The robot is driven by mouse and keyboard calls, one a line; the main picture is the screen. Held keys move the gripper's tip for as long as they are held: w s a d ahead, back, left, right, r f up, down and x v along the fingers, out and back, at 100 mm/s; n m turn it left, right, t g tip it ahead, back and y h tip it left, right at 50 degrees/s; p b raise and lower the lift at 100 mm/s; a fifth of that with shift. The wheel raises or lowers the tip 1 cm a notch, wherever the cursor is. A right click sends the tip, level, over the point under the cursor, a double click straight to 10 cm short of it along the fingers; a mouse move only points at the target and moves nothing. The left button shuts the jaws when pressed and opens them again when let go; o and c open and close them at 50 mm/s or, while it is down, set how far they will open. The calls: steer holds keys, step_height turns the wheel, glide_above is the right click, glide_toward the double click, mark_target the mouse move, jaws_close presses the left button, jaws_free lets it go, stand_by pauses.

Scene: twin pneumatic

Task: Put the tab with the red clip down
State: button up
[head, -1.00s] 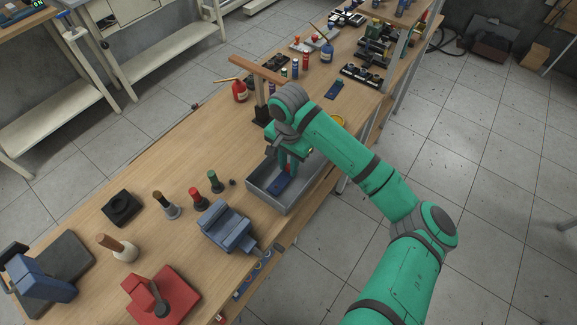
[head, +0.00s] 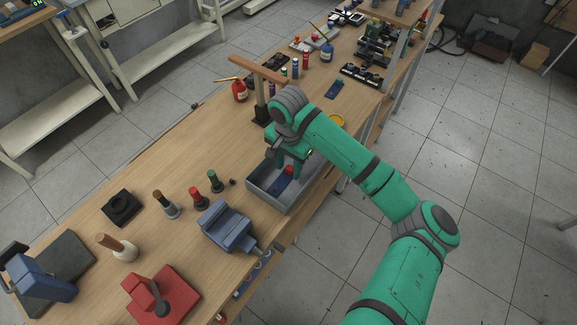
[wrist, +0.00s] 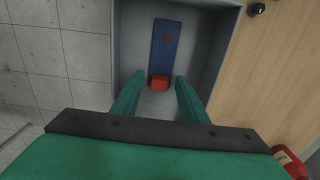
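The blue tab (wrist: 165,48) with its red clip (wrist: 159,83) lies in the grey tray (head: 256,184). In the head view the tab (head: 281,184) is partly covered by my gripper, and the red clip shows just below the fingers. My gripper (head: 287,164) is over the tray, with its fingers spread apart. In the wrist view the two green fingers (wrist: 160,76) stand on either side of the red clip, with visible gaps and nothing between them in their grip.
A blue vise (head: 226,226) stands left of the tray. A post with a wooden crossbar (head: 258,70) rises close behind my gripper. A red bottle (head: 239,91) and several small bottles stand beyond. The bench between the tray and the far edge is mostly clear.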

mark_target(288, 169)
step_height(288, 169, up, 12)
stand_by(0.4)
stand_by(0.5)
